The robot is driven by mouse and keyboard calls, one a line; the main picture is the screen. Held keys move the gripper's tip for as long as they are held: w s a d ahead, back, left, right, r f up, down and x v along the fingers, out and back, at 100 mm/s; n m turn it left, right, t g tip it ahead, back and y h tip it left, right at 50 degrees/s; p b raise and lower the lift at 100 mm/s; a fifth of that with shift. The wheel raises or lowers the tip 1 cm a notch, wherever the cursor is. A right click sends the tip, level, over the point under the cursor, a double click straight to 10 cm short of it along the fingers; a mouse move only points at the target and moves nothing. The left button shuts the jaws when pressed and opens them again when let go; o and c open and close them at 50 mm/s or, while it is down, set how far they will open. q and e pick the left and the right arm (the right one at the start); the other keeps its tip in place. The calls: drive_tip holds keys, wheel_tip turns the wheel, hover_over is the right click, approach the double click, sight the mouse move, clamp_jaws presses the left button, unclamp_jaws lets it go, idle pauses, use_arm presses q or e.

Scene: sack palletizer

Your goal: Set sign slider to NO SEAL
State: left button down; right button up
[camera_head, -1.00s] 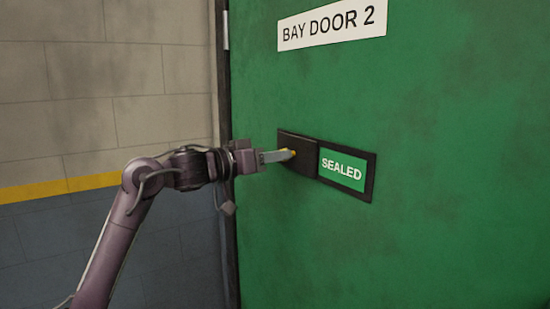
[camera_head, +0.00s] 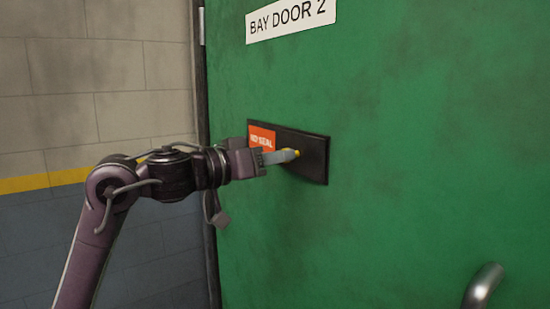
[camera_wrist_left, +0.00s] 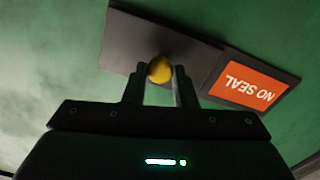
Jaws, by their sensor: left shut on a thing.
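The sign slider (camera_head: 312,160) is a dark plate in a frame on the green door. It covers the right half of the frame. An orange NO SEAL panel (camera_head: 261,138) shows at the left, partly behind my gripper in the head view. The panel shows whole and upside down in the left wrist view (camera_wrist_left: 246,83). My left gripper (camera_head: 293,155) is shut on the slider's yellow knob (camera_wrist_left: 160,69), which sits between its two fingers. The SEALED side is hidden under the slider. My right gripper is not in view.
The green door (camera_head: 400,130) bears a white BAY DOOR 2 sign (camera_head: 290,20) above the slider. A metal handle (camera_head: 483,287) sticks out at the lower right. A block wall (camera_head: 110,80) with a yellow stripe stands left of the door frame.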

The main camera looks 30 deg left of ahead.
use_arm(q)
drive_tip(key=shift+d+f, duration=0.15)
drive_tip(key=c, duration=1.6)
unclamp_jaws()
drive_tip(key=shift+o, duration=2.1)
drive_tip(key=shift+d, duration=0.1)
drive_tip(key=b+v, duration=0.4)
drive_tip(key=v, duration=0.4)
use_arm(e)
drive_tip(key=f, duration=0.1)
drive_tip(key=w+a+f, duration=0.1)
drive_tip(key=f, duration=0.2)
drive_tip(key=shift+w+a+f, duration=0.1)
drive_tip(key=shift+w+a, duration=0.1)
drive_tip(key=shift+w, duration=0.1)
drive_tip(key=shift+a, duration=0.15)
